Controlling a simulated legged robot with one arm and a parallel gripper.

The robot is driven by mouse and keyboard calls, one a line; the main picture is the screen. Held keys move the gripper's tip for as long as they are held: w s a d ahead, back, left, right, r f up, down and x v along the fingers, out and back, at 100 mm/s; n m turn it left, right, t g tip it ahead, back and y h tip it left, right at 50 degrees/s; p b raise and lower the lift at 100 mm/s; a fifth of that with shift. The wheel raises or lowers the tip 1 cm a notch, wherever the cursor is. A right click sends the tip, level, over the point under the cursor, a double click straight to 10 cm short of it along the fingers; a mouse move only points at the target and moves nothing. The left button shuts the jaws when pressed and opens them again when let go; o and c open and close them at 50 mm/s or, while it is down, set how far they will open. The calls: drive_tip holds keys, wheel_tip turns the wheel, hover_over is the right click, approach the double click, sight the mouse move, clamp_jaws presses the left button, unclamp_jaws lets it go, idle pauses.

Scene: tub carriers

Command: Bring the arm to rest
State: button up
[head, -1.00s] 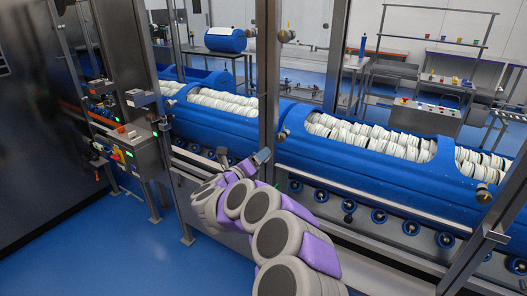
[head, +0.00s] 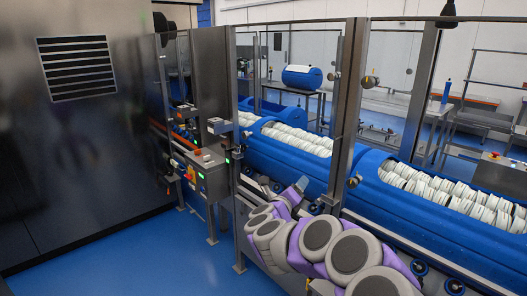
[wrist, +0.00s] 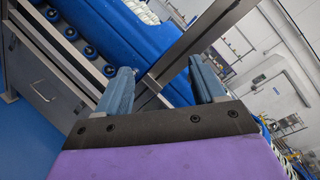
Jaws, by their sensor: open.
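My arm, grey and purple, reaches across the lower right of the head view. My gripper (head: 300,186) is at its far end, in front of the frame post of the conveyor line. In the wrist view my gripper (wrist: 160,86) shows two blue-grey fingers spread well apart, with nothing held between them. A metal post (wrist: 195,45) passes behind the gap between the fingers. I cannot tell whether the gripper touches the post.
Blue tub carriers (head: 375,205) filled with white discs stand on the roller line behind metal posts (head: 347,110). A control box (head: 205,175) with buttons stands left of the arm. A dark machine cabinet (head: 80,150) fills the left. Blue floor (head: 140,255) is clear in front.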

drive_tip(key=s+a+r+n+t+y, duration=0.2)
drive_tip(key=a+r+n+y, duration=0.5)
drive_tip(key=a+n+y, duration=0.3)
drive_tip(key=s+a+n+g+y, duration=0.55)
drive_tip(key=s+a+n, duration=0.35)
drive_tip(key=s+n, duration=0.3)
drive_tip(key=s+d+f+n+g+h, duration=0.2)
drive_tip(key=s+d+f+n+g, duration=0.1)
drive_tip(key=s, duration=1)
drive_tip(key=s+d+f+n+g+h, duration=0.2)
drive_tip(key=s+d+f+g, duration=0.4)
drive_tip(key=s, duration=0.8)
drive_tip(key=s+d+f+n+g+h, duration=0.2)
drive_tip(key=s+d+f+n+g, duration=0.2)
drive_tip(key=s+d, duration=0.5)
drive_tip(key=s+f+n, duration=0.1)
drive_tip(key=s+f, duration=0.1)
drive_tip(key=s, duration=0.3)
drive_tip(key=shift+s+f, duration=0.15)
drive_tip(key=shift+f, duration=0.2)
drive_tip(key=shift+h, duration=0.25)
